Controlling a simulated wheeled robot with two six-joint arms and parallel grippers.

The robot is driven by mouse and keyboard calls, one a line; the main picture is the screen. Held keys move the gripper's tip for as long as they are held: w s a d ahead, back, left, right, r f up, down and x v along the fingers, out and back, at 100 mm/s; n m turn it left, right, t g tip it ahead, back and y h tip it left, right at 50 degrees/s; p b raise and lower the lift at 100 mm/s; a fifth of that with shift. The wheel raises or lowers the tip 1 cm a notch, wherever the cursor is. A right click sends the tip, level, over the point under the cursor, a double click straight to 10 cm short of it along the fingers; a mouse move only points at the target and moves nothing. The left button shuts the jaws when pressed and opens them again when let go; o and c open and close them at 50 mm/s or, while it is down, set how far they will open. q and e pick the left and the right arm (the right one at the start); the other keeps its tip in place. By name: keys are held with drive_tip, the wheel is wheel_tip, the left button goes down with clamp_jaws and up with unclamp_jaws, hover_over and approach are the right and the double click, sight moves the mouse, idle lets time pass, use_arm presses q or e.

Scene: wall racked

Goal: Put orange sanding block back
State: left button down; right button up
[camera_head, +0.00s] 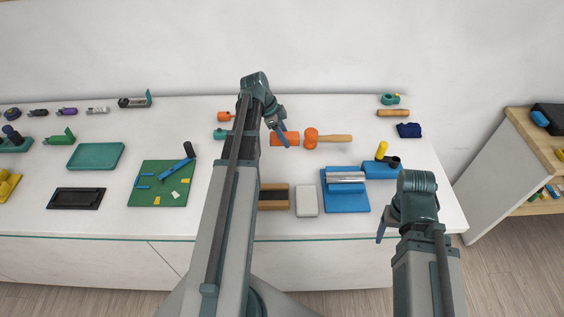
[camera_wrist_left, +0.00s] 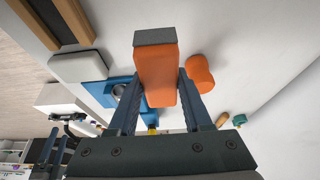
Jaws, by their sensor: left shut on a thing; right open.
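The orange sanding block (camera_head: 290,138) has a grey face, which shows in the left wrist view, where the block (camera_wrist_left: 156,70) is between my fingers. My left gripper (camera_head: 282,132) is shut on it over the back middle of the table. In the left wrist view both fingers (camera_wrist_left: 160,98) press its sides. How high it is above the table I cannot tell. My right gripper (camera_head: 382,227) is open and empty at the table's front right edge.
An orange mallet (camera_head: 312,136) lies right beside the block. A brown-and-black tray (camera_head: 273,205), a white block (camera_head: 307,201) and a blue tray (camera_head: 346,203) with a roller line the front. A green mat (camera_head: 144,185) lies left. My left arm hides the middle.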

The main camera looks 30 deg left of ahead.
sight(288, 162)
use_arm(q)
drive_tip(key=shift+f, duration=0.1)
wheel_tip(288, 162, down, 9)
drive_tip(key=b, duration=0.9)
drive_tip(key=shift+f+b, duration=0.2)
drive_tip(key=shift+b, duration=0.1)
drive_tip(key=shift+f, duration=0.1)
drive_tip(key=shift+f+b, duration=0.3)
drive_tip(key=shift+b, duration=0.05)
drive_tip(key=shift+c, duration=1.7)
unclamp_jaws()
